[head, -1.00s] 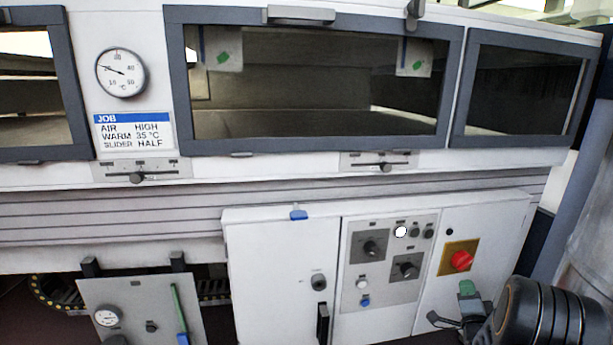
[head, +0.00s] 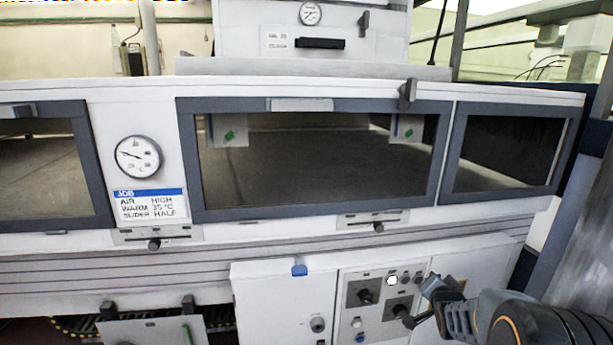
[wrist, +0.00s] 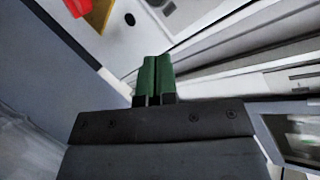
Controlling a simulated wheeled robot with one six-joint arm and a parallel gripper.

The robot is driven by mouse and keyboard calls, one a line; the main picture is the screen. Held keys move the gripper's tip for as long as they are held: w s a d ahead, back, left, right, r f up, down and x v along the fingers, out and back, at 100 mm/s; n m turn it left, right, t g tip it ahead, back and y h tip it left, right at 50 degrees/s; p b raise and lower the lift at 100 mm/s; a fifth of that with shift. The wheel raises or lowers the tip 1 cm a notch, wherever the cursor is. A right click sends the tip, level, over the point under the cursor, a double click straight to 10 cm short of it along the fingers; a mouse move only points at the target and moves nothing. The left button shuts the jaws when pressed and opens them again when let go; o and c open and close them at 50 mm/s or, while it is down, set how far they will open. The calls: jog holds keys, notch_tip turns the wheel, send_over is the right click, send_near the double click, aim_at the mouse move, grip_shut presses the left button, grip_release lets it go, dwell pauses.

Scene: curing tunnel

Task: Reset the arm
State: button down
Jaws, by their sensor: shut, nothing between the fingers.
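My gripper shows in the wrist view (wrist: 153,80), its two green-tipped fingers pressed together with nothing between them. In the head view my arm reaches in from the lower right, and the gripper end (head: 418,300) is in front of the right part of the control cabinet (head: 270,308). The fingertips are hard to make out there. The arm covers the spot where the red button was; in the wrist view part of a red button (wrist: 78,6) on a yellow plate shows at the top left.
The tunnel's windowed front (head: 310,215) spans the view, with a gauge (head: 138,157), a job card (head: 150,205) and sliders below the windows. Knobs (head: 367,296) sit on the cabinet panel close left of my gripper. A grey panel (head: 150,333) stands at lower left.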

jog(key=s+a+r+n+g+y+p, duration=0.1)
jog(key=s+a+r+n+g+p, duration=0.15)
jog(key=a+r+p, duration=0.35)
jog(key=s+a+r+n+g+p, duration=0.2)
jog(key=s+a+r+p, duration=0.15)
jog(key=r, duration=0.35)
jog(key=s+a+r+n+g+y+p, duration=0.1)
jog(key=s+a+r+n+g+p, duration=0.1)
jog(key=s+r+p, duration=0.3)
jog(key=s+a+r+n+g+y+p, duration=0.1)
jog(key=s+a+r+n+g+p, duration=0.2)
jog(key=s+r+p, duration=0.3)
jog(key=s+a, duration=0.1)
jog(key=s, duration=0.3)
jog(key=shift+s+a+y, duration=0.3)
jog(key=shift+n+g, duration=0.25)
